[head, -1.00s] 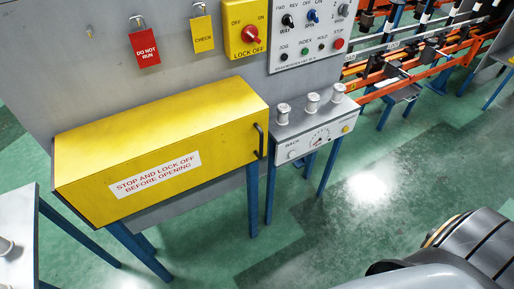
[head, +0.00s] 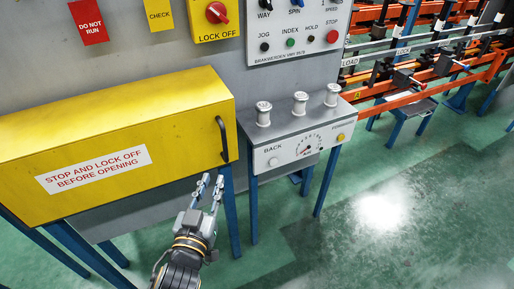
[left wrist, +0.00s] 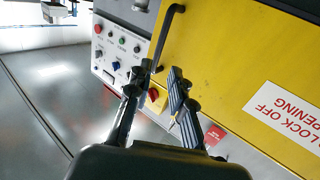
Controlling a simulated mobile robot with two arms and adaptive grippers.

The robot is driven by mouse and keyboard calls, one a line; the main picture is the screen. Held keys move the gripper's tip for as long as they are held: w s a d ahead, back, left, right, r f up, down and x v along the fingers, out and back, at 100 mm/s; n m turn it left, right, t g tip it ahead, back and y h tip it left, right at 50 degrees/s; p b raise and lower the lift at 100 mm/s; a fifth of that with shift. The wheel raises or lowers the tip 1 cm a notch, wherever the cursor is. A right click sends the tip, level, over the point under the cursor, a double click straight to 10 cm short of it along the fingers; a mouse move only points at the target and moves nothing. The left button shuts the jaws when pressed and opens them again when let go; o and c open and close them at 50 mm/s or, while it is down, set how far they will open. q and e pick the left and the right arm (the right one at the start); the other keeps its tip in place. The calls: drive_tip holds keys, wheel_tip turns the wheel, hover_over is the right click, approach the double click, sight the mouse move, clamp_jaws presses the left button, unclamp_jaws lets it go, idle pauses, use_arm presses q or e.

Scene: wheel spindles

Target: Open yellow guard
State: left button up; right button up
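The yellow guard (head: 110,115) is a long box-shaped cover at the left of the head view, closed, with a white "stop and lock off before opening" label. Its dark bar handle (head: 222,138) stands upright near the right end of its front. My left gripper (head: 211,181) is below the handle, fingers apart and pointing up toward it, with nothing between them that I can see held. In the left wrist view the handle (left wrist: 168,34) lies just beyond the open fingertips (left wrist: 162,70), with the yellow guard (left wrist: 235,60) on the right. My right gripper is not in view.
A grey box (head: 290,135) with several white knobs stands right of the guard. A control panel (head: 300,30) and a red lock-off switch (head: 216,13) are above. Blue legs (head: 230,210) stand beside the gripper. Green floor (head: 400,240) is clear at lower right.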

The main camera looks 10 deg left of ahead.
sight(224, 146)
use_arm(q)
drive_tip(key=w, duration=1.3)
drive_tip(key=shift+w+a+r+b, duration=0.1)
drive_tip(key=shift+w+r+b, duration=0.15)
drive_tip(key=shift+w+b, duration=0.15)
clamp_jaws()
